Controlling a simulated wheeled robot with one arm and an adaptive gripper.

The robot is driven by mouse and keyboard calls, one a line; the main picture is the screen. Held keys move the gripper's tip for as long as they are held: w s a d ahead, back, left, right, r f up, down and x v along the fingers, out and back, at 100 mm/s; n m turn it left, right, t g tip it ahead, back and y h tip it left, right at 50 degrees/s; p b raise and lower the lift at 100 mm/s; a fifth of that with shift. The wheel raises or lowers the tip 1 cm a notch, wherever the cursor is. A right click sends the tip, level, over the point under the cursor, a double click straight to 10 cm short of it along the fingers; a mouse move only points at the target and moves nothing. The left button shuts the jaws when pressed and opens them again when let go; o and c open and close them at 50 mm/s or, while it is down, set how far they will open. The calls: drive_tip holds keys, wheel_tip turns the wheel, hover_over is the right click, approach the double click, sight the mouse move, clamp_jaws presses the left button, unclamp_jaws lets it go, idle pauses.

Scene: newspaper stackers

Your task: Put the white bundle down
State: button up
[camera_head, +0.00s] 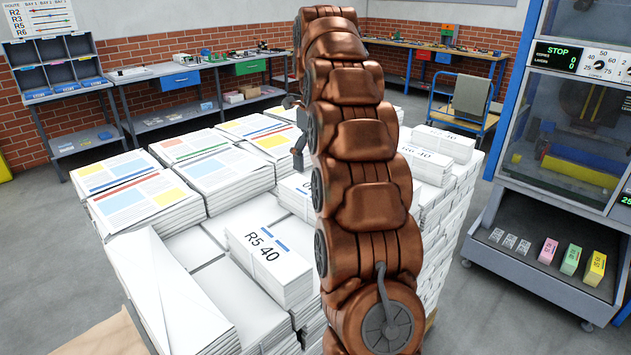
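Several white bundles lie stacked on a large pile in the middle. One white bundle marked "R5 40" (262,262) sits at the front, on top of other white stacks. Another white bundle (292,196), its marking partly covered, lies behind it, next to my arm. A white bundle marked "R 40" (428,162) lies to the right of my arm. My copper arm crosses the pile and hides much of it. A dark part of my gripper (299,155) shows at the arm's left edge, just above the partly covered bundle. Its fingertips, and whether it holds anything, are hidden.
Newspaper stacks with coloured front pages (125,190) fill the pile's back left. A plain white wrapped stack (165,295) is at the front left. A machine (575,150) with a shelf stands at right. Workbenches (190,75) line the brick walls. Grey floor is clear at front right.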

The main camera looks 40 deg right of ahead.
drive_tip(key=s+a+f+n, duration=0.1)
drive_tip(key=s+a+n, duration=0.3)
drive_tip(key=a+n, duration=0.2)
drive_tip(key=s+a+f+n, duration=0.1)
drive_tip(key=s+a+n, duration=0.4)
drive_tip(key=a+n, duration=0.1)
drive_tip(key=s+a+f+n+g, duration=0.1)
drive_tip(key=s+a+f+n, duration=0.1)
drive_tip(key=s+a+n, duration=0.2)
drive_tip(key=shift+s+a+f+n, duration=0.1)
drive_tip(key=shift+s+a+n, duration=0.05)
drive_tip(key=shift+a+n, duration=0.8)
drive_tip(key=s+a+f+n, duration=0.4)
drive_tip(key=s+n, duration=0.4)
drive_tip(key=s, duration=0.2)
drive_tip(key=s+a+f+n, duration=0.3)
drive_tip(key=s+f+n, duration=0.4)
drive_tip(key=s, duration=0.3)
drive_tip(key=shift+s+a+f+n+g, duration=0.2)
drive_tip(key=shift+s+a+n+g, duration=0.2)
drive_tip(key=shift+n, duration=0.35)
